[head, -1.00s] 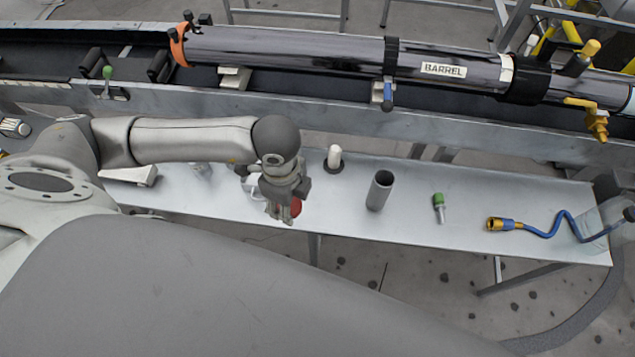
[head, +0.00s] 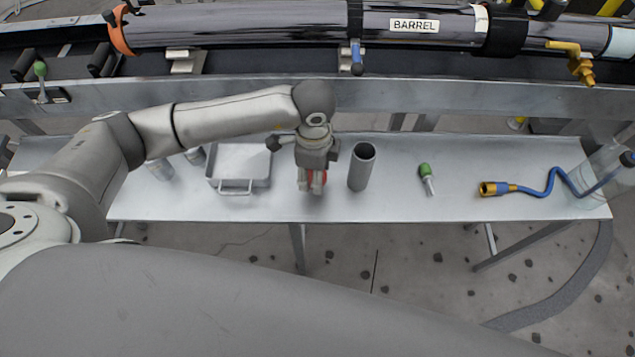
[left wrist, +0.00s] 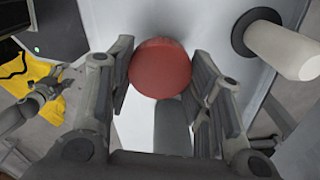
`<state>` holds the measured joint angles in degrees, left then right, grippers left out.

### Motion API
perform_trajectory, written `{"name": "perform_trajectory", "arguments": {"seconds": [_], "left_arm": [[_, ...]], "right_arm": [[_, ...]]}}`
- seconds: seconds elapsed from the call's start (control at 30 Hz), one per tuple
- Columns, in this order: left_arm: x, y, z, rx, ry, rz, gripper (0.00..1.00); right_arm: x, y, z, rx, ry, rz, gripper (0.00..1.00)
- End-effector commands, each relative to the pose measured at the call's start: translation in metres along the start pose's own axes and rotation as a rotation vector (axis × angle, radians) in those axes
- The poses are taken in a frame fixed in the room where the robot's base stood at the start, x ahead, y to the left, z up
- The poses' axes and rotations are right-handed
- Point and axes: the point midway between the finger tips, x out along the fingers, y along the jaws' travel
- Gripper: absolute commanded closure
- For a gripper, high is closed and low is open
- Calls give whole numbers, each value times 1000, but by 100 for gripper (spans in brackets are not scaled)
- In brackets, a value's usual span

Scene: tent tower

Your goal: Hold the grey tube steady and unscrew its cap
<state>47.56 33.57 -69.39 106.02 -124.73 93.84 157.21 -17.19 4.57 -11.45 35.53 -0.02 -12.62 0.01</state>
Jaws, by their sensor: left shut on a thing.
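The grey tube (head: 361,168) stands upright on the bench in the head view, its dark top open and uncapped. My left gripper (head: 313,188) is just left of it, apart from it, pointing down over the bench. A red round piece (left wrist: 160,68), cap-like, sits between its fingers in the left wrist view; the gripper is shut on it. A grey cylinder (left wrist: 172,125) shows below the red piece; I cannot tell whether it is joined to it or is the standing tube. The fingers hide part of both. My right gripper does not show.
A metal tray (head: 238,180) lies left of my gripper. Right of the tube lie a green-topped piece (head: 427,178) and a blue hose (head: 548,182). A white peg (left wrist: 285,50) in a dark ring stands near my fingers. The barrel (head: 250,26) runs along the back.

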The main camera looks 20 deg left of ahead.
Motion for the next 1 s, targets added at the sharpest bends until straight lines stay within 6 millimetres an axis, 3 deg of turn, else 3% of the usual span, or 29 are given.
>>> {"name": "perform_trajectory", "arguments": {"seconds": [0.17,0.47,0.9,0.93,1.0], "left_arm": [[7,-4,-3,0,0,0,82],[41,-8,-5,0,-2,-1,82],[46,-8,-5,0,0,0,82],[45,-8,-5,0,0,0,50],[44,-8,-5,0,0,0,42]], "right_arm": [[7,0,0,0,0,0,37],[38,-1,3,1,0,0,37],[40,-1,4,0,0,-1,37],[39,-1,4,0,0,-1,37],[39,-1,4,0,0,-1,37]]}}
